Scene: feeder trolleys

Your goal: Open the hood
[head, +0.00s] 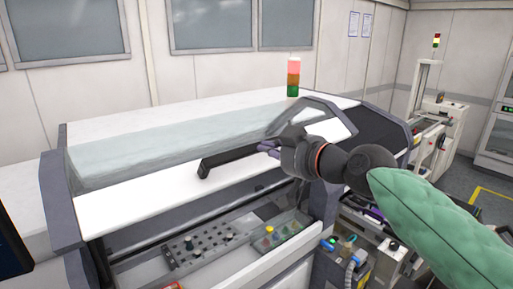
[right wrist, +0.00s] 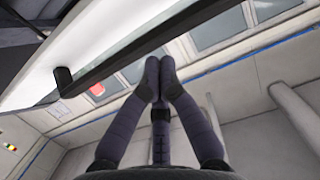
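The hood (head: 140,204) is the white sloping cover of the machine, with a wide translucent window (head: 150,145) in it. It lies down over the machine, its lower edge just above a control panel. A dark bar handle (head: 228,158) sits on the hood's front; in the right wrist view the handle (right wrist: 130,52) runs diagonally across the top. My right gripper (head: 266,148) is at the right part of the handle. In the right wrist view its fingertips (right wrist: 159,66) are together, just short of the bar, with nothing seen between them. Contact with the handle is unclear. My left gripper is out of view.
A control panel (head: 205,246) with knobs and buttons lies below the hood. A signal light (head: 293,77) stands behind the machine. Cables and small equipment (head: 350,250) are below my right arm. Another machine (head: 428,120) and open floor (head: 480,180) are at the right.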

